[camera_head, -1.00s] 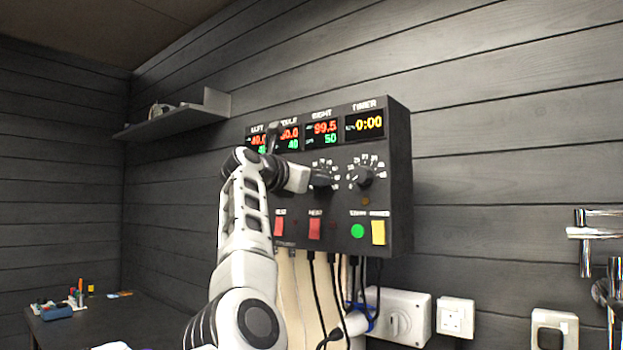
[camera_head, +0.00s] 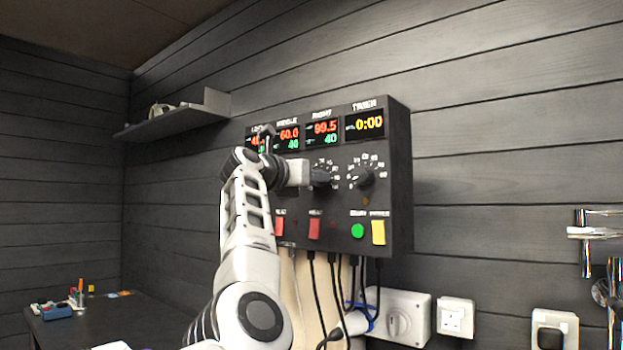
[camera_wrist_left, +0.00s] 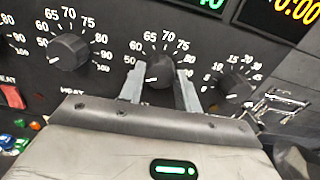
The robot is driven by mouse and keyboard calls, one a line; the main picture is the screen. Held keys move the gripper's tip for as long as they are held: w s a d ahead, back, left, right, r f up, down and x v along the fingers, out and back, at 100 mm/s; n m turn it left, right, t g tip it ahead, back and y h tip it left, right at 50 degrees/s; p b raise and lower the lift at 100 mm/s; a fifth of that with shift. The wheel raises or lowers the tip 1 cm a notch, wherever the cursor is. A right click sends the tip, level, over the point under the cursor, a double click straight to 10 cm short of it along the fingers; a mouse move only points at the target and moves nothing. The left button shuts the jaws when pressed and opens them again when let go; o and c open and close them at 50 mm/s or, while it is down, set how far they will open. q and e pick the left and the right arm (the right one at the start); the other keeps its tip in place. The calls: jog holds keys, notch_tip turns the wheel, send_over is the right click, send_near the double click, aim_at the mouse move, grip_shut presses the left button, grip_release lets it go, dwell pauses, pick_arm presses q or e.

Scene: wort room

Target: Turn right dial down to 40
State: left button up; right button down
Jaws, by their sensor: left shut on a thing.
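The black control box (camera_head: 398,170) hangs on the wall. Its right display (camera_head: 322,132) reads 99.5 in red and 40 in green. The right dial (camera_head: 322,178), a black knob, sits below it, partly hidden by my left gripper (camera_head: 312,176). In the left wrist view, the right dial (camera_wrist_left: 160,72) is between the two grey fingers of my left gripper (camera_wrist_left: 159,82), which are shut on it. Its white pointer mark faces lower left, below the 50 label; the finger hides the label there.
The timer dial (camera_head: 361,173) is close on the right of the held dial, and the middle dial (camera_wrist_left: 68,52) is on its left. Red switches (camera_head: 315,229), a green button (camera_head: 358,231) and a yellow one (camera_head: 378,232) sit below. Cables hang underneath.

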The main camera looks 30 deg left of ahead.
pick_arm(q)
jog(key=shift+f, duration=0.1)
jog(key=o, duration=1)
jog(key=s+b, duration=0.2)
jog(key=s, duration=0.3)
jog(key=s+a+b, duration=0.1)
jog(key=s+b, duration=0.1)
jog(key=s, duration=0.3)
jog(key=s+a+b, duration=0.1)
jog(key=s+b, duration=0.2)
jog(key=s, duration=0.2)
jog(key=shift+s+a, duration=0.1)
jog(key=shift+s, duration=0.3)
pick_arm(e)
jog(key=f, duration=0.1)
jog(key=a+f, duration=0.1)
jog(key=f, duration=0.1)
jog(key=shift+w+f+y, duration=0.1)
jog(key=shift+w+y, duration=0.05)
jog(key=shift+y, duration=0.15)
jog(key=shift+w+a, duration=0.1)
